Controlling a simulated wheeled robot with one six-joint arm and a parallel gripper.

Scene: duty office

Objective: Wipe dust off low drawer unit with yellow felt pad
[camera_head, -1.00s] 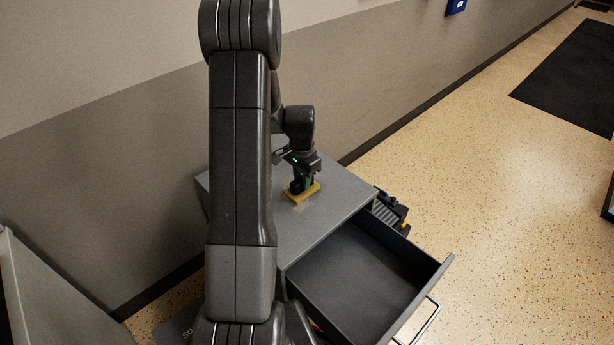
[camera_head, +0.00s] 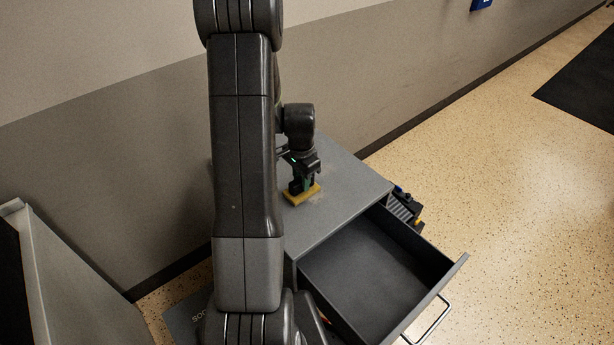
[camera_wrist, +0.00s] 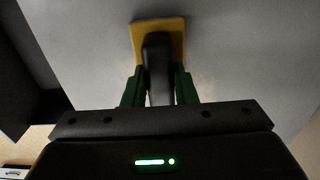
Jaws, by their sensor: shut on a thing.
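The low drawer unit (camera_head: 345,180) is grey and stands against the wall, with its top drawer (camera_head: 372,262) pulled open and empty. My gripper (camera_head: 303,188) is over the unit's top, pointing down. It is shut on the dark handle of the yellow felt pad (camera_head: 306,199), which appears to rest flat on the top. In the wrist view the pad (camera_wrist: 178,32) shows beyond the green fingers (camera_wrist: 158,88), with the dark handle between them. A faint pale dust patch (camera_head: 318,196) lies just right of the pad. My arm hides the unit's left part.
The open drawer with its metal handle (camera_head: 432,318) juts toward the front right. A dark item with yellow and blue parts (camera_head: 405,208) stands beside the unit on the right. A grey panel-sided piece (camera_head: 80,290) stands at the left. The floor to the right is clear up to a black mat (camera_head: 585,85).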

